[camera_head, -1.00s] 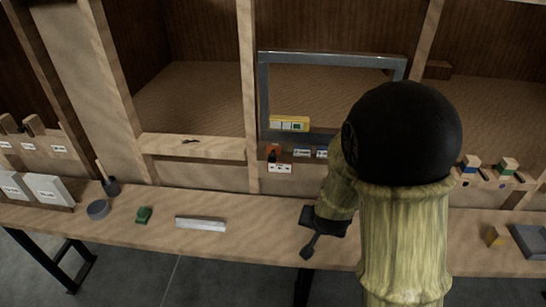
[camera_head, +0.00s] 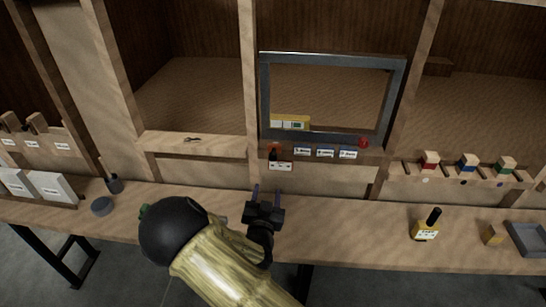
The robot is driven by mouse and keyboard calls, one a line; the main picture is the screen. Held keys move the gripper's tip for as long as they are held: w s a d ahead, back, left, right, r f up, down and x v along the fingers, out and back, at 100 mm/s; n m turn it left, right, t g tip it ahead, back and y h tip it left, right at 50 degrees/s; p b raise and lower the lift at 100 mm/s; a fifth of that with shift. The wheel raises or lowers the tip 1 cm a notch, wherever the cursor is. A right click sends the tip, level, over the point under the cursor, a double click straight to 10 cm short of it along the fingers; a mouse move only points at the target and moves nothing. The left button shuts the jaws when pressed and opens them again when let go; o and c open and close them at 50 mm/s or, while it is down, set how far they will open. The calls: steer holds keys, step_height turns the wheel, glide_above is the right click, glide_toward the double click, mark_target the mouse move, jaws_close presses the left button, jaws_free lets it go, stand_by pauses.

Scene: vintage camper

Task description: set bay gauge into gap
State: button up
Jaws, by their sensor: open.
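A yellow block with a black upright handle and a small label (camera_head: 425,229) stands on the bench right of centre; it may be the bay gauge, but its label is too small to read. A grey rectangular frame (camera_head: 264,95) stands on the ledge behind the bench, with a yellow piece with white panels (camera_head: 291,123) at its lower left and open space right of it. My gripper (camera_head: 266,190) is open and empty over the bench in front of the frame, left of the black-handled block. Its fingers point toward the back.
Labels (camera_head: 325,153) and a red knob (camera_head: 363,142) line the frame's ledge. Coloured blocks (camera_head: 468,162) sit on the right shelf.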

mark_target(273, 158)
steer(key=shift+w, duration=0.1)
steer(key=w+p, duration=0.1)
steer(key=w, duration=0.4)
steer(key=w+p, duration=0.2)
steer(key=w, duration=0.3)
steer(key=w+p, duration=0.2)
steer(key=w, duration=0.3)
steer(key=shift+w+d, duration=0.3)
steer(key=shift+w, duration=0.85)
